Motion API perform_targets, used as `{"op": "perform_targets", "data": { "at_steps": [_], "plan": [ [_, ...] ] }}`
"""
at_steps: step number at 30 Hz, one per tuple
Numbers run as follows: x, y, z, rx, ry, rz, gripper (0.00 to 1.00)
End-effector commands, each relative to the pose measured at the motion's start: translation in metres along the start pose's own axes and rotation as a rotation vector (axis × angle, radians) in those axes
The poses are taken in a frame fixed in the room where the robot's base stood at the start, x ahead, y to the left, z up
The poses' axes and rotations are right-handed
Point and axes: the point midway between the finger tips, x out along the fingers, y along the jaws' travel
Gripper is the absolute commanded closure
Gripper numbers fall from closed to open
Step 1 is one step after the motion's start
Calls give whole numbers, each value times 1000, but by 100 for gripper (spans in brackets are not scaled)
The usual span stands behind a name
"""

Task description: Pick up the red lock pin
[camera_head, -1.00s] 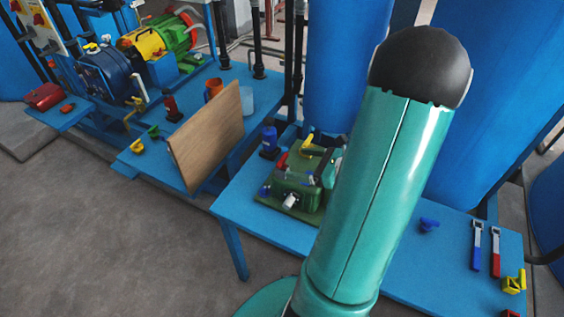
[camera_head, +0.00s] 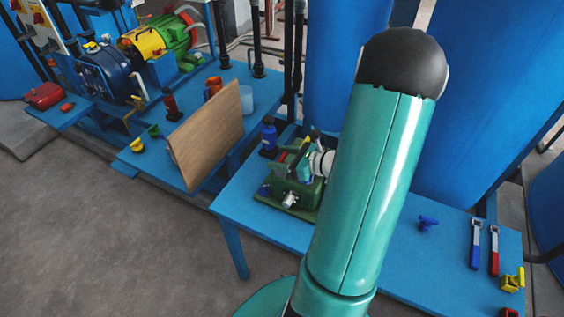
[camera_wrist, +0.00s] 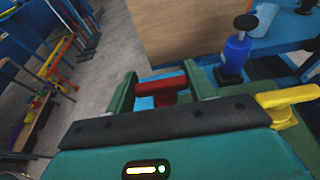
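In the wrist view the red lock pin (camera_wrist: 162,88), with a crosswise red handle, shows between the two green fingers of my gripper (camera_wrist: 160,70). The fingers are apart, one on each side of the handle. I cannot tell whether either touches it. In the head view my gripper (camera_head: 286,163) is at the green machine (camera_head: 293,191) on the blue table, and the pin is hidden there. My teal arm covers the middle of the view and the machine's right side.
A yellow handle (camera_wrist: 290,97) is close on the right in the wrist view. A blue bottle (camera_head: 269,138) stands behind the machine, and a wooden board (camera_head: 207,135) stands left. A blue valve (camera_head: 428,222) and handled tools (camera_head: 485,247) lie on the table's right.

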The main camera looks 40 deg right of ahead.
Motion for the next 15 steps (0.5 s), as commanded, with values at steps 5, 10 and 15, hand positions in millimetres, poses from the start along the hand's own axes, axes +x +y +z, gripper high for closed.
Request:
{"op": "perform_targets", "data": {
  "at_steps": [5, 10, 15],
  "plan": [
    [-1, 0, 0, 0, 0, 0, 69],
    [-1, 0, 0, 0, 0, 0, 69],
    [-3, 0, 7, -3, 0, -1, 69]
  ]
}}
